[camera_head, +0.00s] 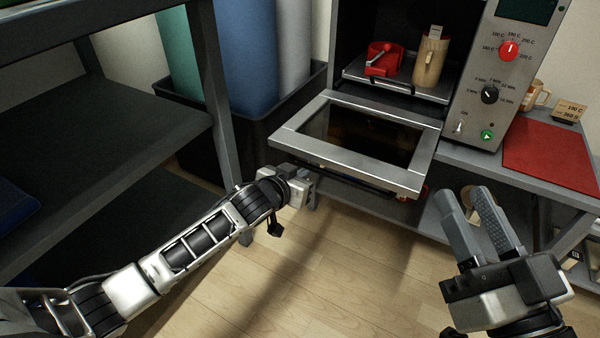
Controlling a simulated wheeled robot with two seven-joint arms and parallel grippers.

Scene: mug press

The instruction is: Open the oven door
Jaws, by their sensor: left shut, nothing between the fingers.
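The oven door (288,140) is folded down, close to level, in front of the oven's dark opening. It has a metal frame around a dark glass window. My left gripper (304,176) is at the door's near left edge, low against its underside. It is shut, with its fingertips partly hidden by the door; I cannot tell whether it touches. My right gripper (461,193) is open and empty, in front of the bench, to the right of the door. The oven's control panel (508,60) has a red knob, a black knob and a green button.
A red mat (550,153) lies on the bench at right. A dark shelf rack (110,140) stands at left. The floor between is clear.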

